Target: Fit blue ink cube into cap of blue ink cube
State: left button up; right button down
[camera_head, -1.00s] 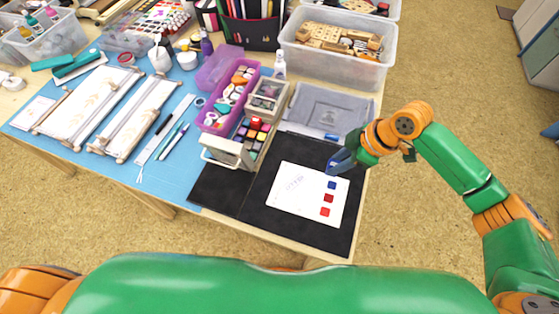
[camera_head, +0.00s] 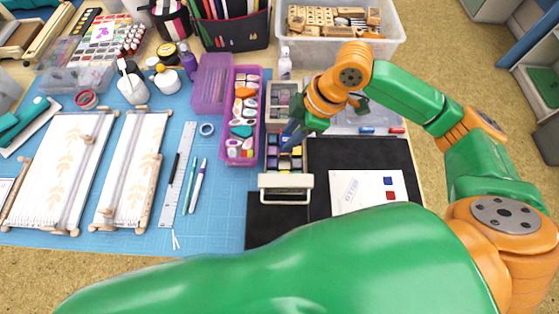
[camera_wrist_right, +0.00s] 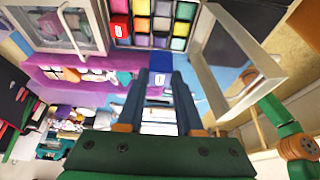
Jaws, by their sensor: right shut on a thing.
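My right gripper (camera_head: 290,136) is above the ink cube holder, its fingers pointing down. In the right wrist view its two dark blue fingers (camera_wrist_right: 160,80) are closed around a small purple-blue piece, which looks like the blue ink cube (camera_wrist_right: 157,80); the fingers hide most of it. The ink cube holder (camera_head: 285,197) has a pale front frame, with several coloured cubes behind it. The cubes also show in the right wrist view, with red ones (camera_wrist_right: 119,27) at the left of the grid. I cannot make out the blue cube's cap. My left gripper is out of view.
A purple box (camera_head: 243,158) of stamps stands just left of the holder. A black mat (camera_head: 325,155) carries white paper (camera_head: 350,200) with blue and red squares. A clear bin (camera_head: 390,48) of wooden stamps stands behind. Rulers and pens lie on the blue mat (camera_head: 225,215).

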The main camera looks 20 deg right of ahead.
jog(key=shift+d+f, duration=0.1)
jog(key=f, duration=0.7)
jog(key=shift+w+a, duration=0.1)
jog(key=shift+a, duration=0.2)
notch_tip(320, 180, down, 2)
jog(key=shift+d+f+p, duration=0.1)
jog(key=shift+p, duration=0.2)
jog(key=shift+f, duration=0.3)
jog(key=c, duration=0.6)
grip_release()
jog(key=shift+o, duration=0.2)
jog(key=shift+f+b, duration=0.2)
jog(key=shift+b, duration=0.35)
jog(key=v, duration=0.7)
jog(key=shift+d+r, duration=0.15)
jog(key=shift+d, duration=0.05)
